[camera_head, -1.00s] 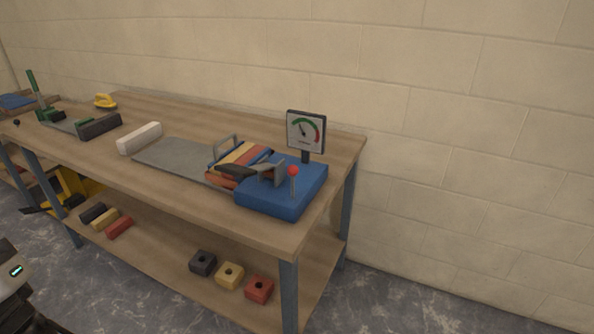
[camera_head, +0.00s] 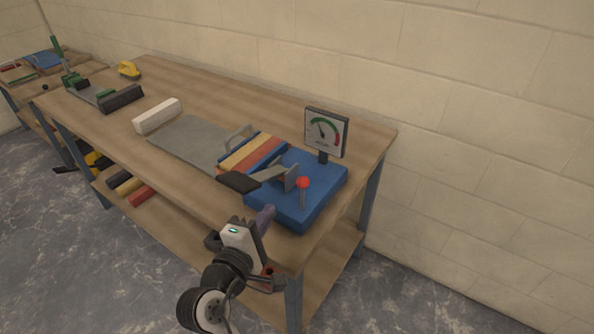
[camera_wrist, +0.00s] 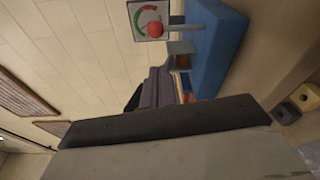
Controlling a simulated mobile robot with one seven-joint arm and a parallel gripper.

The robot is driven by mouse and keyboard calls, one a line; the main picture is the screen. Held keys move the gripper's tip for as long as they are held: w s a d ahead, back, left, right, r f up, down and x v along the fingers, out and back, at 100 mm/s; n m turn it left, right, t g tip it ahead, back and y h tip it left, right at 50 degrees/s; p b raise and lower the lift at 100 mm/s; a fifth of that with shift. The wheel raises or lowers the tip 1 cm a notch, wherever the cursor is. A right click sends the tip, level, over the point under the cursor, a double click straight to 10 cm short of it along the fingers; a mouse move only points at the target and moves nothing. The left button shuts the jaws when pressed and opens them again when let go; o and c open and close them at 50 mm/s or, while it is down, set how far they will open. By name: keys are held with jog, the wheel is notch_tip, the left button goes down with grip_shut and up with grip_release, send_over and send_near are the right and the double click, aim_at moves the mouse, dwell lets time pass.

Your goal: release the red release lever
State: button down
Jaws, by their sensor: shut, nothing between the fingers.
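The red release lever (camera_head: 303,184) is a red ball on a thin, near-upright grey rod, at the front right of a blue block (camera_head: 318,205) on the workbench. In the wrist view the red ball (camera_wrist: 155,29) shows at the top, in front of the gauge, with its rod running right to the blue block (camera_wrist: 217,45). My gripper (camera_head: 266,214) is by the bench's front edge, left of and nearer than the lever, and apart from it. Its purple-grey fingers (camera_wrist: 158,88) are together and empty, pointing toward the lever side in the wrist view.
A dial gauge (camera_head: 326,132) stands behind the block. A dark-ended handle (camera_head: 238,182) and a grey bracket sit left of the lever, near coloured bars (camera_head: 252,153). A white bar (camera_head: 158,115) lies farther left. The wall is close behind the bench.

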aim_at(303, 194)
jog(key=shift+w+d, duration=0.25)
jog(key=x, duration=0.8)
jog(key=shift+w+d+r, duration=0.1)
jog(key=shift+w+d, duration=0.1)
jog(key=shift+w, duration=0.05)
jog(key=shift+w+d, duration=0.25)
jog(key=shift+w, duration=0.3)
jog(key=shift+w+d, duration=0.1)
